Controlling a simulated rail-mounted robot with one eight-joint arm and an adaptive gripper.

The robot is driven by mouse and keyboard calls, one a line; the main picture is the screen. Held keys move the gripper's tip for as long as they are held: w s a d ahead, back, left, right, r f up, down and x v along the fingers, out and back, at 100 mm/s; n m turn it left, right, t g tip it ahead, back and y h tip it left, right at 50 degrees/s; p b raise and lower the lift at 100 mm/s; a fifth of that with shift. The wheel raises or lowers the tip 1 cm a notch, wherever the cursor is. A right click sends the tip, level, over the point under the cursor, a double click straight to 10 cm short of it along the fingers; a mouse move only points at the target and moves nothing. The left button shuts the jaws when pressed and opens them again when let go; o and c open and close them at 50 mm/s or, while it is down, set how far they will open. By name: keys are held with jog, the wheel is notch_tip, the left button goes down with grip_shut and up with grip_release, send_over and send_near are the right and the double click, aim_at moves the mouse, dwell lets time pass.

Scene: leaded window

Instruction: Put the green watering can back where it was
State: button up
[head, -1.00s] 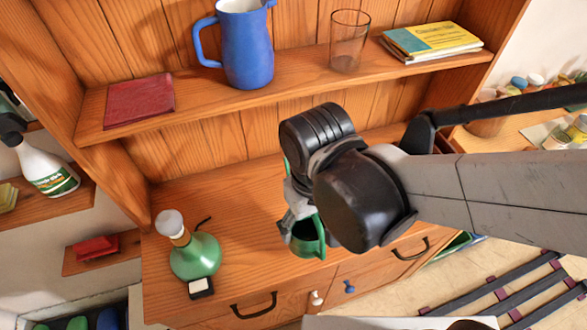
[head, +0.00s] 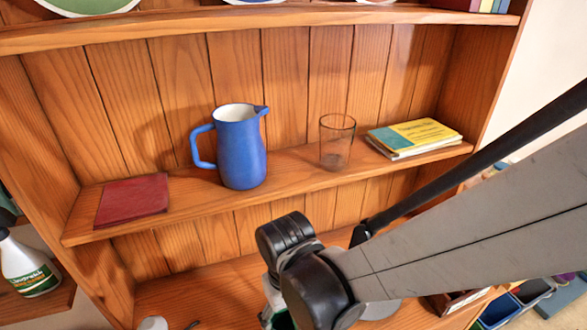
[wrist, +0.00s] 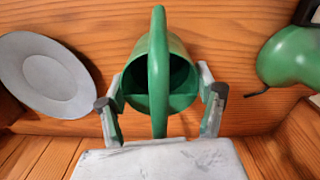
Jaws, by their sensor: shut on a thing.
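The green watering can (wrist: 182,78) is between the two fingers of my gripper (wrist: 162,98) in the wrist view. Its open mouth and arched handle face the camera. The fingers are shut on its sides. In the head view, my gripper (head: 274,302) is low in the picture, in front of the dresser's lower counter (head: 215,290). Only a green sliver of the can (head: 284,321) shows there, at the bottom edge. Its underside is hidden, so I cannot tell whether it touches the counter.
A grey round plate (wrist: 45,75) is left of the can in the wrist view, and a rounded green object (wrist: 290,58) is right. The middle shelf holds a red book (head: 132,200), blue jug (head: 241,150), glass (head: 336,145) and booklets (head: 415,138).

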jog(key=shift+f, duration=0.75)
jog(key=shift+f, duration=0.15)
jog(key=o, duration=1.7)
jog(key=shift+o, duration=0.2)
notch_tip(320, 180, up, 12)
jog(key=shift+r+p, duration=0.1)
jog(key=shift+p, duration=0.55)
jog(key=d+r+m+t, duration=0.3)
jog(key=d+r, duration=0.1)
jog(key=d, duration=0.7)
jog(key=w+d+r+m+t, duration=0.1)
jog(key=d+r+m+t, duration=0.2)
jog(key=d, duration=0.8)
notch_tip(320, 180, up, 2)
jog(key=shift+r+t, duration=0.1)
jog(key=shift+t, duration=0.5)
